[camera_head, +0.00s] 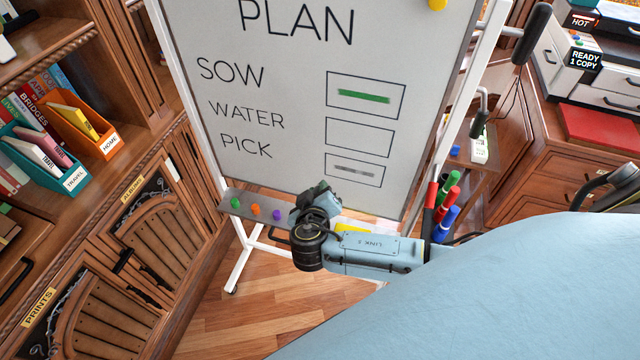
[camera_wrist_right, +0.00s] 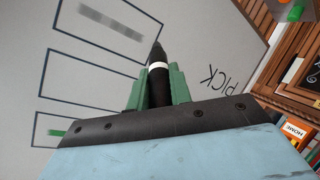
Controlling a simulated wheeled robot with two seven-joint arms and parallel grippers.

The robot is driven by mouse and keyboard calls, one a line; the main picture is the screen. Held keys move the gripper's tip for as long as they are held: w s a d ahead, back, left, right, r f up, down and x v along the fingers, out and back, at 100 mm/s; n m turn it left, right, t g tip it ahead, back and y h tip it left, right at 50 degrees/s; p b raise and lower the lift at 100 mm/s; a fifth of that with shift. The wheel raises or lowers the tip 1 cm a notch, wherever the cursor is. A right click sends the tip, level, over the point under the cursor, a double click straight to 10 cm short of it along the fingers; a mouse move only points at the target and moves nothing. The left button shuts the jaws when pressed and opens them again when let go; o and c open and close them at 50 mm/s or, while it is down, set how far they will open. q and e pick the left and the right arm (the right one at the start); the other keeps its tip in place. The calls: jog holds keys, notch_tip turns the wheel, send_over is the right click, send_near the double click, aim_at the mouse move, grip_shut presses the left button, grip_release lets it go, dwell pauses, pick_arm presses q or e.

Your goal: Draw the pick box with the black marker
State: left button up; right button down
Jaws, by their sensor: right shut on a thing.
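The whiteboard (camera_head: 285,65) reads PLAN, with SOW, WATER and PICK beside three boxes. The pick box (camera_head: 382,172) holds a faint grey smudge; it also shows at the top of the right wrist view (camera_wrist_right: 150,38). The sow box (camera_head: 393,108) holds a green stroke and the water box (camera_head: 360,135) is empty. My right gripper (camera_head: 322,190) is in front of the board, just below and left of the pick box. In the right wrist view its green fingers are shut on the black marker (camera_wrist_right: 157,72), dark tip pointing away. I cannot tell whether the tip touches the board. My left gripper is out of view.
The board's tray (camera_head: 262,212) carries small coloured magnets. Red, green and blue markers (camera_head: 447,205) stand at the board's right. Shelves with book bins (camera_head: 85,130) stand on the left, and a wooden cabinet (camera_head: 535,165) on the right.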

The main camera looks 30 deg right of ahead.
jog(key=shift+s+a, duration=0.1)
jog(key=shift+s+a, duration=0.9)
jog(key=shift+a, duration=0.2)
jog(key=shift+d, duration=0.1)
jog(key=shift+w+d+b, duration=0.25)
jog(key=shift+w+d, duration=0.95)
jog(key=shift+d, duration=0.2)
jog(key=shift+w+d+b, duration=0.25)
jog(key=shift+w+d, duration=0.95)
jog(key=shift+d, duration=0.15)
jog(key=shift+w+d, duration=0.55)
jog(key=shift+d, duration=0.15)
jog(key=s+d+p, duration=0.2)
jog(key=s+d, duration=0.6)
jog(key=s, duration=0.1)
jog(key=shift+s, duration=0.15)
